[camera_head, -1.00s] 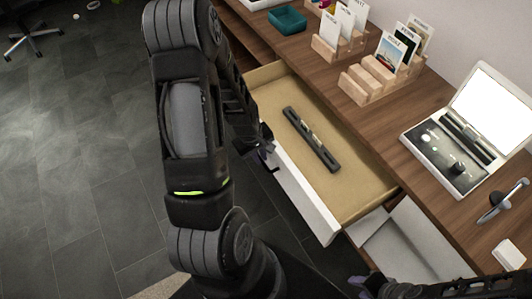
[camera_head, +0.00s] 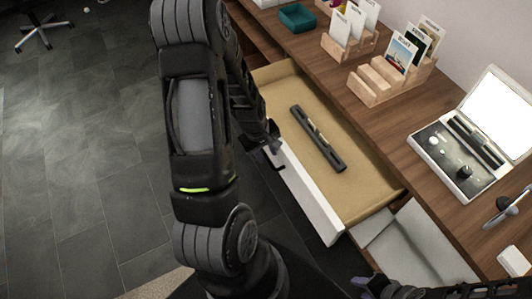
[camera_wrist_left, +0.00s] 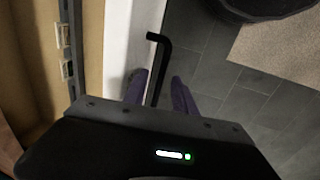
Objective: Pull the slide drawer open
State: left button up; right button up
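The drawer (camera_head: 340,195), with a white front and a tan inside, stands pulled out from the wooden table. A long dark strip with pale pieces lies in it. In the left wrist view the drawer's white front (camera_wrist_left: 117,50) carries a bent black handle (camera_wrist_left: 165,60). My left gripper (camera_wrist_left: 160,80) has its two purple fingers on either side of the handle, with a visible gap beside the bar. In the head view my left gripper (camera_head: 265,155) is at the drawer front, partly hidden. My right gripper (camera_head: 366,284) is low in the head view, away from the handle; its opening is unclear.
The tabletop (camera_head: 395,130) holds wooden card racks (camera_head: 378,82), a teal tray (camera_head: 297,18) and an open white case (camera_head: 462,160). A white compartment (camera_head: 415,240) stands open right of the drawer.

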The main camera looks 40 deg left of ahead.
pick_arm(q)
notch_tip(320, 180, up, 7)
jog(key=s, duration=0.1)
jog(key=shift+s+a, duration=0.15)
jog(key=shift+s, duration=0.05)
dwell(0.5)
